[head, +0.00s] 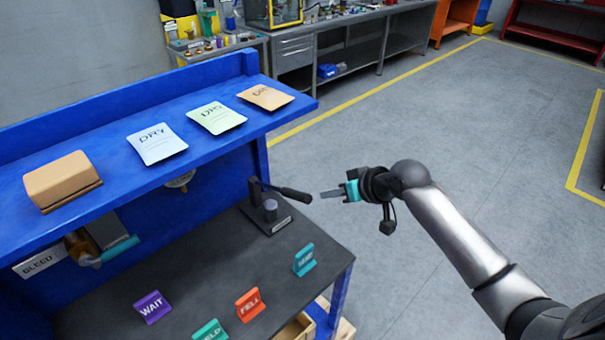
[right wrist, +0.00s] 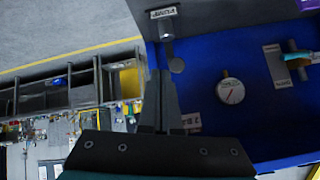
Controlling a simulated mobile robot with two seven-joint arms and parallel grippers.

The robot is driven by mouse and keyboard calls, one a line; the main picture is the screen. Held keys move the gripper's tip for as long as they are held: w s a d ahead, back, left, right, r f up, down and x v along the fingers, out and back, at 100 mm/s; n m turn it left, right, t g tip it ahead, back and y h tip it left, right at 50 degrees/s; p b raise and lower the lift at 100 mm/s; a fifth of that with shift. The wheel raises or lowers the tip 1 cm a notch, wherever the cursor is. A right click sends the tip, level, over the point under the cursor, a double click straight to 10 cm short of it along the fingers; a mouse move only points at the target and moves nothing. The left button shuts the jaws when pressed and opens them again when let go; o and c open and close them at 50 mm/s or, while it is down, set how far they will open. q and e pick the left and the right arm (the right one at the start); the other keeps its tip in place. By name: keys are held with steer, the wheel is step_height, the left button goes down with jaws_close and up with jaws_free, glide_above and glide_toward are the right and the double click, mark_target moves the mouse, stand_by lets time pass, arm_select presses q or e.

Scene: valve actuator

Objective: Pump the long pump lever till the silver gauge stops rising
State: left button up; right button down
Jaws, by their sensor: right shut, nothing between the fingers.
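The pump (head: 269,213) stands near the right end of the dark bench top, and its long black lever (head: 286,191) sticks out to the right. My right gripper (head: 326,194) is shut and empty, just right of the lever's tip, with a small gap seen between them. In the right wrist view, its closed fingers (right wrist: 160,80) point toward the pump (right wrist: 165,22). The round gauge (right wrist: 231,91) has a white face and a small red needle mark; its reading is too small to make out. The shelf partly hides the gauge (head: 181,180) in the head view. My left gripper is out of view.
The blue shelf (head: 90,140) overhangs the bench (head: 190,270), with several packets and a tan block on it. A bleed valve with a teal handle (head: 120,248) is at left. Coloured signs, including a purple one (head: 152,307), stand in front. Open floor lies right of the bench.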

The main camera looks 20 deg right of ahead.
step_height(320, 180, up, 8)
steer(key=w+y, duration=0.1)
steer(key=shift+w+a+n+t+p, duration=0.2)
steer(key=shift+n+t+p, duration=0.1)
steer(key=shift+t+p, duration=0.15)
steer(key=shift+w+a+f+p, duration=0.15)
steer(key=shift+w+a+f, duration=0.6)
steer(key=shift+f, duration=0.85)
steer(key=shift+w+a+f+p, duration=0.1)
steer(key=shift+w+a+f, duration=0.35)
steer(key=shift+w+f, duration=0.85)
steer(key=shift+w+a+f+p, duration=0.15)
steer(key=shift+w+a+f, duration=0.5)
steer(key=shift+f, duration=1.2)
steer(key=shift+d, duration=0.1)
